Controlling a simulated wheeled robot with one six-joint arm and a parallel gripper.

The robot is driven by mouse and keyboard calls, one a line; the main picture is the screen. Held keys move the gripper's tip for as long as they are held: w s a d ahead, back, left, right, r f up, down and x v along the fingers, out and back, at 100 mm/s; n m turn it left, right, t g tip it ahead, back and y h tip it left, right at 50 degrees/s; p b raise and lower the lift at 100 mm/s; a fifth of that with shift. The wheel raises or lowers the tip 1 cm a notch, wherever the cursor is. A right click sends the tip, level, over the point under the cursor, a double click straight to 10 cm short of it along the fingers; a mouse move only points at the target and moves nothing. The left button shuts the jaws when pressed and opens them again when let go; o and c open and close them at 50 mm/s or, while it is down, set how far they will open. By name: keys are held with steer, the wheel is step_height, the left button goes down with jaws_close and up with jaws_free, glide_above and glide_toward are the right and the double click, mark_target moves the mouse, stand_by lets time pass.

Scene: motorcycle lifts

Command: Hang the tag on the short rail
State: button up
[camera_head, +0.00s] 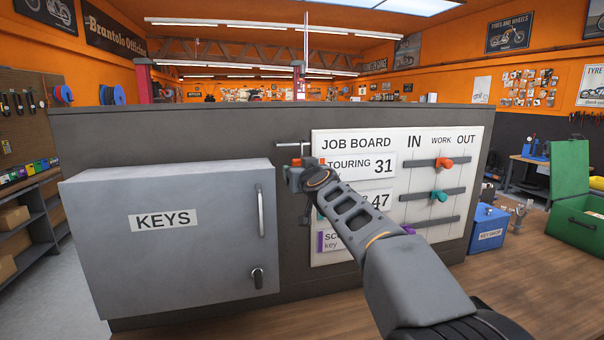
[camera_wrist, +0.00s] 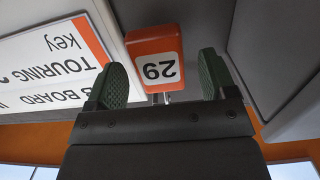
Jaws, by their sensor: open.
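An orange tag (camera_wrist: 152,45) with a white face reading 29 appears upside down in the wrist view, between the green finger pads of my gripper (camera_wrist: 162,62). The fingers are open, with a gap on each side of the tag. A short grey metal rail (camera_head: 289,144) sticks out at the top left of the job board in the head view. In the wrist view a bit of metal (camera_wrist: 161,98) shows at the tag's edge; I cannot tell surely whether the tag hangs on it. In the head view my gripper (camera_head: 296,172) is just below the rail and largely hides the tag.
The grey KEYS cabinet (camera_head: 165,240) stands close to the left of my gripper. The white job board (camera_head: 400,145) is behind my arm, with a red piece (camera_head: 443,163) and a teal piece (camera_head: 438,196) on its rails. A blue box (camera_head: 488,229) sits at right.

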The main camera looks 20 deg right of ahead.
steer(key=shift+s, duration=0.1)
steer(key=s, duration=1.4)
steer(key=s+a+f+g+y, duration=0.1)
steer(key=s+a+f+g, duration=0.2)
steer(key=f, duration=0.5)
steer(key=s+f+g+y, duration=0.1)
steer(key=s+f+g, duration=0.2)
steer(key=f+g, duration=0.35)
steer(key=s+d+f+g+h, duration=0.1)
steer(key=s+f+g+h, duration=0.1)
steer(key=s+f, duration=1)
steer(key=shift+f+g, duration=0.75)
steer(key=shift+f, duration=0.2)
steer(key=shift+w, duration=0.1)
steer(key=shift+c, duration=0.3)
